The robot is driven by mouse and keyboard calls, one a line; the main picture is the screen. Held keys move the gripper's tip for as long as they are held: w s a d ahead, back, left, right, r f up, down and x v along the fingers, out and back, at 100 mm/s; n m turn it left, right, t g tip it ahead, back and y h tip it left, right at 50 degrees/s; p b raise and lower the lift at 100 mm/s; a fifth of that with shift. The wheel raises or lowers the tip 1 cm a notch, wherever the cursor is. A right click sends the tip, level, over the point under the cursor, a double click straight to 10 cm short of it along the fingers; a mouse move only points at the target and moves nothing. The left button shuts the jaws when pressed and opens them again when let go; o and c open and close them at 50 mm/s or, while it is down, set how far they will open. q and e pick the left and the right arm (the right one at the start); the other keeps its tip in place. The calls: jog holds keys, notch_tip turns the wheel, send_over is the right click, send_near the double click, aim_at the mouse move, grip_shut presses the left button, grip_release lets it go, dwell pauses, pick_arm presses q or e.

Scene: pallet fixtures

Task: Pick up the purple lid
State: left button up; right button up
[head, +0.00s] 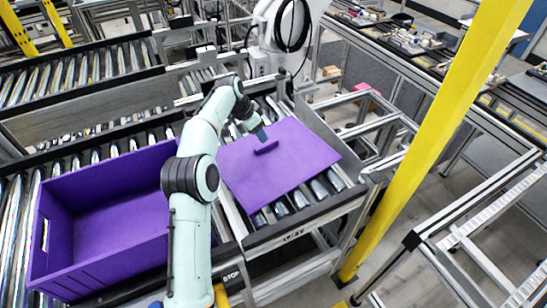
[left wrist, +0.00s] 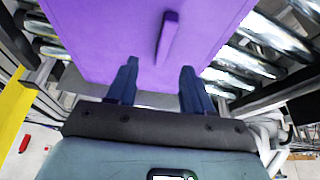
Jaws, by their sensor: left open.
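The purple lid (head: 290,166) lies flat on the roller conveyor, to the right of my left arm in the head view. A dark purple bar handle (head: 266,148) stands up from its top. In the left wrist view the lid (left wrist: 105,38) fills the upper middle, with its handle (left wrist: 167,38) beyond the fingertips. My left gripper (head: 257,132) is close to the handle in the head view; its fingers are partly hidden by the wrist. In the left wrist view the left gripper (left wrist: 158,82) is open, with nothing between its two blue fingers. My right gripper is not in view.
An open, empty purple crate (head: 105,262) stands on the rollers at the left. A yellow post (head: 432,140) rises to the right of the lid. Metal frames (head: 480,220) stand further right. A white robot arm (head: 285,35) is behind the conveyor.

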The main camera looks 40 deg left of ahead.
aim_at(266, 144)
pick_arm(q)
jog(key=x, duration=0.8)
jog(key=shift+w+a, duration=0.3)
jog(key=shift+a, duration=0.05)
jog(key=shift+f+p, duration=0.3)
grip_shut()
